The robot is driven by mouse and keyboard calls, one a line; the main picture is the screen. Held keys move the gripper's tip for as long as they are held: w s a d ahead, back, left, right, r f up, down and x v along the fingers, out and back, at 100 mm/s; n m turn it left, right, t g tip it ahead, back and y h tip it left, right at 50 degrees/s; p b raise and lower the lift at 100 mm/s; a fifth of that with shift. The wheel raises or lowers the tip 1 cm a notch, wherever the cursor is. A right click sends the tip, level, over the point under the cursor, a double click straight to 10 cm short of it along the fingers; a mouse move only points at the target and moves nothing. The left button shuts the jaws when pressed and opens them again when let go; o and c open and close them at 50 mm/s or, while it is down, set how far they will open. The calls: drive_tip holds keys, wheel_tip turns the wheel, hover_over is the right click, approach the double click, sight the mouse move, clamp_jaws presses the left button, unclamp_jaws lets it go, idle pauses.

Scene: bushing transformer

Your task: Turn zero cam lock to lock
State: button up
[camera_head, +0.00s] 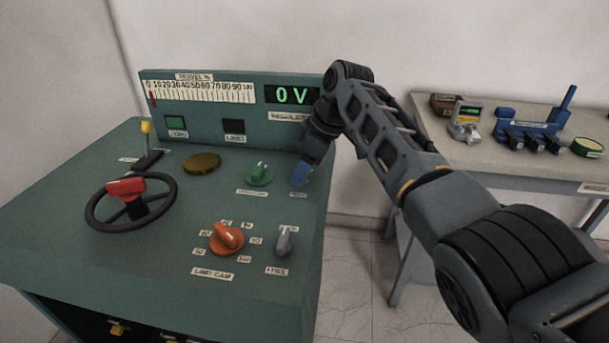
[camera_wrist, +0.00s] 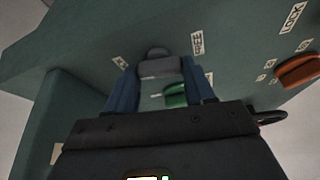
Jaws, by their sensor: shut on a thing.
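The zero cam lock is a small grey knob (camera_wrist: 156,66) between the blue fingers of my gripper (camera_wrist: 160,78) in the wrist view. My gripper is shut on it. A FREE label (camera_wrist: 197,43) lies just right of it, and a small label (camera_wrist: 120,62) too blurred to read lies to its left. In the head view my gripper (camera_head: 301,175) points down at the panel's right edge and hides the knob. The green zero cam knob (camera_head: 258,174) sits to its left and partly shows in the wrist view (camera_wrist: 175,96).
The orange limit cam knob (camera_head: 227,238) and a second grey lock knob (camera_head: 284,241) sit nearer on the green console (camera_head: 150,270). A handwheel (camera_head: 132,200) stands at left. The display (camera_head: 292,95) reads 0 V. A side table (camera_head: 470,150) with tools stands right.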

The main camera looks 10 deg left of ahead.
drive_tip(key=shift+w+n+g+b, duration=0.1)
drive_tip(key=shift+n+g+b, duration=0.2)
drive_tip(key=shift+n+b, duration=0.45)
drive_tip(key=shift+n, duration=0.25)
drive_tip(key=o, duration=1)
drive_tip(key=shift+o, duration=0.2)
drive_tip(key=v, duration=0.7)
drive_tip(key=shift+r+b, duration=0.35)
drive_tip(key=shift+r, duration=0.05)
drive_tip(key=shift+d, duration=0.15)
